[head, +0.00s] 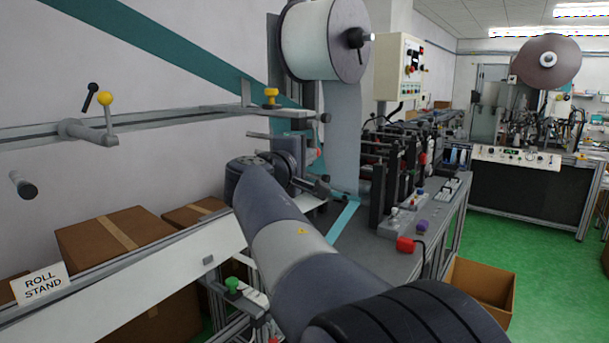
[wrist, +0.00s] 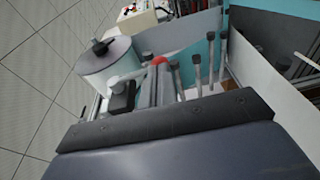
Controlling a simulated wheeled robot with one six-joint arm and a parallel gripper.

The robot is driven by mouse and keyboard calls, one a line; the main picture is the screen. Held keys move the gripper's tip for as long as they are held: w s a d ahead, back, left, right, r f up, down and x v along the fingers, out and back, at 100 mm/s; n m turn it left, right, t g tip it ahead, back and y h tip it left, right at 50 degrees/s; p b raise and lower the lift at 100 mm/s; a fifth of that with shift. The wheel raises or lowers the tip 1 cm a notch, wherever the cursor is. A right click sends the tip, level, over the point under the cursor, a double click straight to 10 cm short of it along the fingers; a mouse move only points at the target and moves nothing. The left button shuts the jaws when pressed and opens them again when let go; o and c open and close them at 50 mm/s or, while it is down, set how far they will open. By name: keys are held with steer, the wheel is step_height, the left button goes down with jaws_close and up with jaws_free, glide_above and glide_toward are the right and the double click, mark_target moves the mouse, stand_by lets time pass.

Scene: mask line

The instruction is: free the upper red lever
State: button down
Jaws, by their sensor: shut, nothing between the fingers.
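My gripper (head: 322,187) is small and partly hidden by my own arm in the head view. It is shut and empty, in front of the hanging white web (head: 344,130) below the large roll (head: 325,40). In the wrist view a small red rounded piece (wrist: 158,61) shows among grey posts, beside the roll (wrist: 104,65). I cannot tell whether it is the upper red lever, or whether anything touches it.
A horizontal rail carries a yellow-knobbed lever (head: 106,99) and a yellow knob (head: 271,92). Cardboard boxes (head: 115,240) stand behind the white roll stand.

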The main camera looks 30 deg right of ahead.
steer(key=d+t+h+b, duration=0.1)
steer(key=b, duration=0.5)
steer(key=w+d+f+n+t+h+b, duration=0.1)
steer(key=h+b, duration=0.1)
steer(key=b, duration=0.5)
steer(key=d+t+h+b, duration=0.1)
steer(key=h+b, duration=0.1)
steer(key=b, duration=0.5)
steer(key=shift+w+d+f+n+t, duration=0.15)
steer(key=shift+d+f+n+t, duration=0.2)
steer(key=shift+f+n+t, duration=0.05)
steer(key=d+r+t+b, duration=0.1)
steer(key=b, duration=0.1)
steer(key=w+d+r+n+h+b, duration=0.1)
steer(key=b, duration=0.2)
steer(key=shift+d+t, duration=0.25)
steer(key=shift+t, duration=0.15)
steer(key=s+a+f+b, duration=0.5)
steer(key=f+b, duration=0.4)
steer(key=f, duration=0.2)
steer(key=shift+a+f, duration=0.2)
steer(key=shift+a, duration=0.55)
